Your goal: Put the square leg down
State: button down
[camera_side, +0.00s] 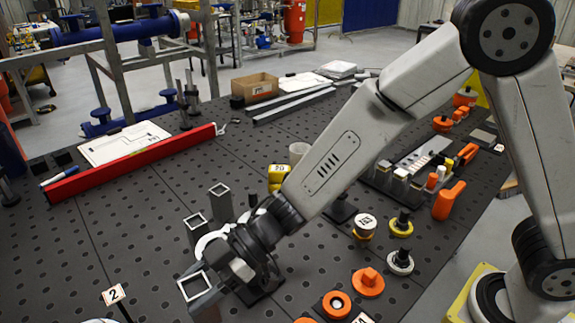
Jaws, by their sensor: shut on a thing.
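My gripper (212,287) is low over the near left part of the dark perforated table (110,235), its jaws turned to the left. It is shut on a grey square leg (205,304), a hollow tube with its open square end facing up. The leg looks close to upright. Its lower end is cut off by the bottom of the picture, so I cannot tell whether it touches the table. Two similar square tubes, one at the left (194,230) and one farther back (221,205), stand just behind my gripper. A white round part (210,243) shows beside them, partly hidden.
A tag marked 2 (113,294) stands at the near left. A long red level (130,165) lies behind. Orange and yellow-black round parts (367,282) lie right of my gripper. A cardboard box (255,86) and metal bars (293,105) lie at the back. The left-middle table is bare.

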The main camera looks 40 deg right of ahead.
aim_at(198, 282)
jog(key=shift+r, duration=0.15)
notch_tip(198, 282, up, 9)
jog(key=shift+w+d+r+t, duration=0.2)
jog(key=shift+w+d+t, duration=0.1)
jog(key=shift+w+d, duration=0.15)
jog(key=w+d+m+t+h, duration=0.1)
jog(key=w+d+m+t, duration=0.3)
jog(key=d, duration=0.5)
jog(key=w+d+m+t+h, duration=0.1)
jog(key=w+d+h, duration=0.1)
jog(key=w+d, duration=0.6)
jog(key=w+d+m+t+h, duration=0.1)
jog(key=w+d+m+t, duration=0.25)
jog(key=d, duration=0.65)
jog(key=s+d+m+t+h, duration=0.1)
jog(key=s+d+m+h, duration=0.3)
jog(key=d, duration=1.4)
jog(key=s+d+m+t+h, duration=0.15)
jog(key=d+m+h, duration=0.3)
jog(key=d, duration=1.35)
jog(key=shift+h, duration=0.45)
jog(key=f, duration=0.5)
jog(key=shift+w+a+f, duration=0.1)
jog(key=shift+w, duration=0.2)
